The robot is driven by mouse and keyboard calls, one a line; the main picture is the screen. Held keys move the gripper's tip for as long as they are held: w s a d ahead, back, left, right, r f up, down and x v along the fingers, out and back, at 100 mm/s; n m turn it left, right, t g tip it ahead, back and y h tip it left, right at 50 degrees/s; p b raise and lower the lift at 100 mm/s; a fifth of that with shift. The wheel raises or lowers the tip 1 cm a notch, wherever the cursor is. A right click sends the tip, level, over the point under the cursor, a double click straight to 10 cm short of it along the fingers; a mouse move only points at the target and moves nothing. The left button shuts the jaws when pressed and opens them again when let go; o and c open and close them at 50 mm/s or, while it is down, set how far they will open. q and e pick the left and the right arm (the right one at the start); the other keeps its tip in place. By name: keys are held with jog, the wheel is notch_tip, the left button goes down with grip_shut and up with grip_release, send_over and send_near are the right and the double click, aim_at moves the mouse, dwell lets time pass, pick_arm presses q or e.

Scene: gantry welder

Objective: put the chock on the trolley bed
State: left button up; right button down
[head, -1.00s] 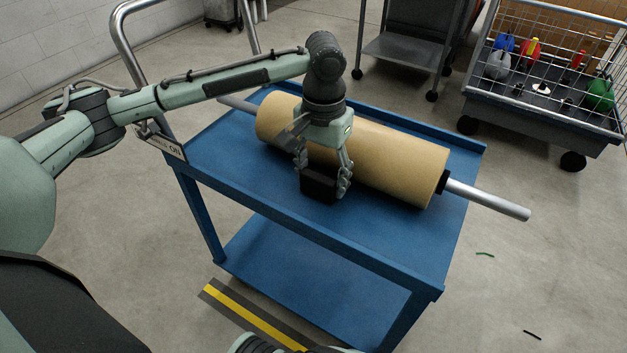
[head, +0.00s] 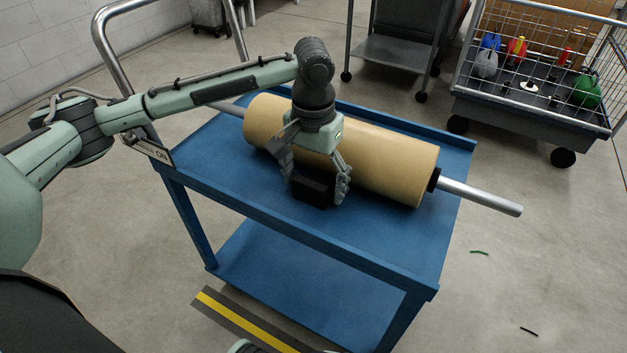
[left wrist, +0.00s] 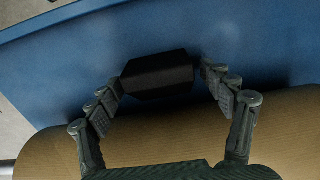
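The chock (head: 313,188) is a small black block on the near side of the blue trolley bed (head: 225,165), in front of the tan roll. My left gripper (head: 315,190) is above it, pointing down, with its fingers spread on either side. In the left wrist view the chock (left wrist: 160,76) lies between the two fingertips (left wrist: 162,78), which are very close to its ends. The fingers look open, with slight gaps. The chock seems to rest on the bed; its underside is hidden.
The tan roll (head: 385,163) with a metal shaft (head: 480,196) lies along the bed behind the chock. The trolley has a raised rim and a tubular handle (head: 110,62) at left. A wire cart (head: 520,115) and a grey cart (head: 392,52) stand behind on the floor.

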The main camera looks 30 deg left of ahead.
aim_at(314, 180)
jog(key=shift+f, duration=0.1)
pick_arm(q)
notch_tip(314, 180, up, 2)
jog(key=shift+r, duration=0.2)
notch_tip(314, 180, up, 10)
jog(key=p, duration=0.2)
pick_arm(e)
jog(key=shift+g, duration=0.4)
jog(key=x, duration=0.4)
jog(key=shift+s+f, duration=0.15)
jog(key=shift+s, duration=0.25)
pick_arm(q)
jog(key=shift+f, duration=0.1)
